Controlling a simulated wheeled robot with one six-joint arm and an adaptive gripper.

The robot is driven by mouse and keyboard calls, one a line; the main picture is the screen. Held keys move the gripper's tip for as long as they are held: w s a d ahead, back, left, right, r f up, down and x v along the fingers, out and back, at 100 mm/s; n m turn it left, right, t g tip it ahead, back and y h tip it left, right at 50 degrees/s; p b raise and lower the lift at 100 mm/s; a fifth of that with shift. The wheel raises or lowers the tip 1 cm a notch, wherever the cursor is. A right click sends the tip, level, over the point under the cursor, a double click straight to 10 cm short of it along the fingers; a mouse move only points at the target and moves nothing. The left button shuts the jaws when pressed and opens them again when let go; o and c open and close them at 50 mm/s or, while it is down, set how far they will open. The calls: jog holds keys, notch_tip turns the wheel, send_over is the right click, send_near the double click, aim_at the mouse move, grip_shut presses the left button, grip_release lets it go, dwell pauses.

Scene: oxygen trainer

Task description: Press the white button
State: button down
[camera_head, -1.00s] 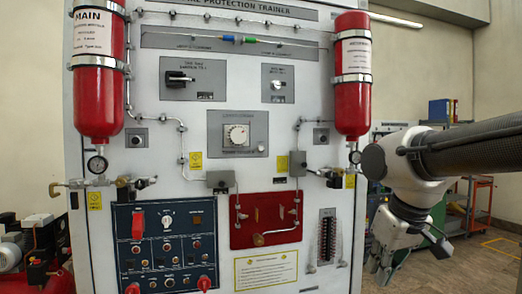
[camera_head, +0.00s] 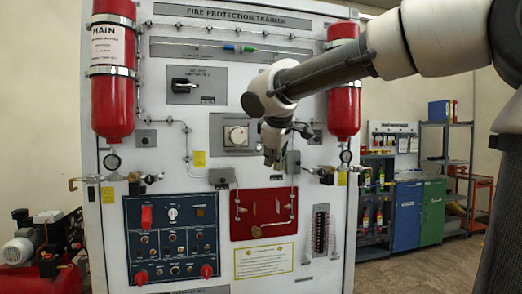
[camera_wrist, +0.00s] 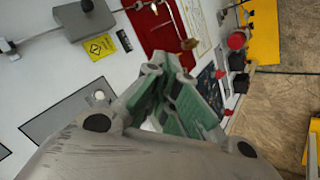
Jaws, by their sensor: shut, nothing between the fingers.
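A small round white button (camera_wrist: 99,95) sits near the edge of a grey panel (camera_wrist: 62,118) in the wrist view. My gripper (camera_head: 272,161) is shut and empty, hanging in front of the trainer board, right of the dial. In the wrist view my gripper (camera_wrist: 178,88) shows green finger pads, with the button to the left of the fingers. I cannot tell its distance from the board.
A red panel (camera_head: 264,229) with brass fittings and a dark blue switch panel (camera_head: 155,239) lie lower on the board. Red cylinders hang at left (camera_head: 112,105) and right (camera_head: 343,105).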

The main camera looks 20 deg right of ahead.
aim_at(259, 148)
jog(key=r, duration=0.2)
jog(key=shift+w+d+r+n+t, duration=0.15)
jog(key=shift+w+r+n+t, duration=0.15)
jog(key=shift+w+r+t, duration=0.1)
jog(key=w, duration=0.8)
jog(key=shift+w, duration=0.35)
dwell(1.2)
jog(key=shift+w, duration=0.45)
jog(key=shift+w, duration=0.35)
dwell(0.4)
jog(key=shift+s, duration=0.8)
